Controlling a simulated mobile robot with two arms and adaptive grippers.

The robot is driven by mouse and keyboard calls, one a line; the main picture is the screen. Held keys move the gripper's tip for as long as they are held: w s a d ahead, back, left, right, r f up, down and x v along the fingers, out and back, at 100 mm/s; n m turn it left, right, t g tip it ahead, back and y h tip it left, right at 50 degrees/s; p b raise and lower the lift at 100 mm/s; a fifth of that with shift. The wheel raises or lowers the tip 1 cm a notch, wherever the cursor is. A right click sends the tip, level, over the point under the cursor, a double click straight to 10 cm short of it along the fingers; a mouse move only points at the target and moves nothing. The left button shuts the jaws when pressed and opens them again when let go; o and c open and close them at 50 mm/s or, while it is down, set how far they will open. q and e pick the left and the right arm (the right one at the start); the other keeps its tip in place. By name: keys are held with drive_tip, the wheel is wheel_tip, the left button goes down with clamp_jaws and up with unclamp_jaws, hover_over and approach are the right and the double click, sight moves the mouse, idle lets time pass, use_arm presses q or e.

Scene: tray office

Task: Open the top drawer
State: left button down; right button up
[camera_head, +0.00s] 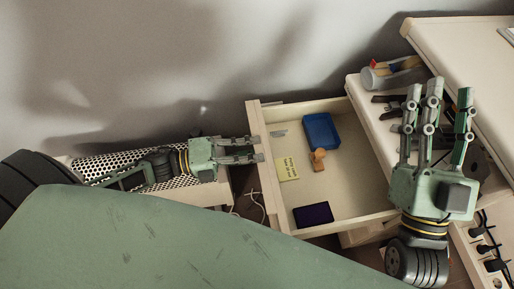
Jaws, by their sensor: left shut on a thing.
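The top drawer (353,209) is pulled out, its pale wooden box showing open from above. Its front panel (271,192) faces left. My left gripper (259,149) comes in from the left and is shut at the upper part of the front panel, its fingertips at the panel's edge. The handle is not clearly visible. My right gripper (438,95) is at the right, fingers spread and pointing up the picture, above the desk side, apart from the drawer front. It looks empty.
In the drawer lie a blue tray (321,131), an orange wooden stamp (318,159), a yellow note (287,169) and a dark purple box (313,214). A fallen cup (394,73) with pens lies upper right. A perforated metal surface (111,162) is left; cables (254,205) hang below the front.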

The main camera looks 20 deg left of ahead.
use_arm(q)
drive_tip(key=c, duration=1.9)
unclamp_jaws()
drive_tip(key=v, duration=1.2)
